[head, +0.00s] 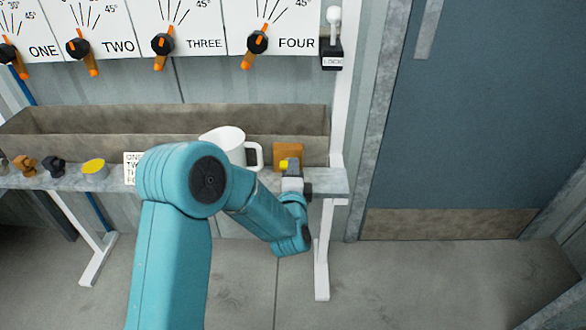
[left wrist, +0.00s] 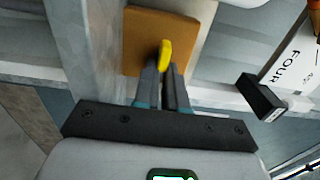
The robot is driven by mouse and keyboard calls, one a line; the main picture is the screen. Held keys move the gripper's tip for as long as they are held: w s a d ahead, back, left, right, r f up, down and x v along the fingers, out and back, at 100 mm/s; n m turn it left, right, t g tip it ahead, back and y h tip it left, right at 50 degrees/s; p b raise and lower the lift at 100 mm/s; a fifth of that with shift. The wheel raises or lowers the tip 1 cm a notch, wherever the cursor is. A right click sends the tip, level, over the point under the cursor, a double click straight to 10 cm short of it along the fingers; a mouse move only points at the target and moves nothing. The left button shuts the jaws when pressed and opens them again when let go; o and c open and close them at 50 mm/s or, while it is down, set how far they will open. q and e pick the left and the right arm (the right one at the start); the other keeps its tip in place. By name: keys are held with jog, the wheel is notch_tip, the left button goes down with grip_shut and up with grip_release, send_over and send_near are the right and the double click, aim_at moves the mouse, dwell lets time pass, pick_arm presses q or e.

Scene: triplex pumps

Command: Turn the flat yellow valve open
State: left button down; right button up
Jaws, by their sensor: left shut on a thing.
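The flat yellow valve (head: 285,164) is a small yellow tab in front of a square orange-brown plate (head: 288,150) at the right end of the bench. It also shows in the left wrist view (left wrist: 165,52), standing out from the plate (left wrist: 144,36). My left gripper (head: 292,171) is at the valve, with its two narrow fingers (left wrist: 166,74) close together on the yellow tab. The fingers hide the tab's near end. My right gripper is in neither view.
A white mug (head: 226,142) stands left of the plate on the grey bench (head: 330,182). A yellow-topped round piece (head: 93,169), dark and brown knobs and a small sign are farther left. Four dials and a lock lever (head: 333,45) are above.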

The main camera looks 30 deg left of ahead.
pick_arm(q)
jog(key=c, duration=1.2)
grip_release()
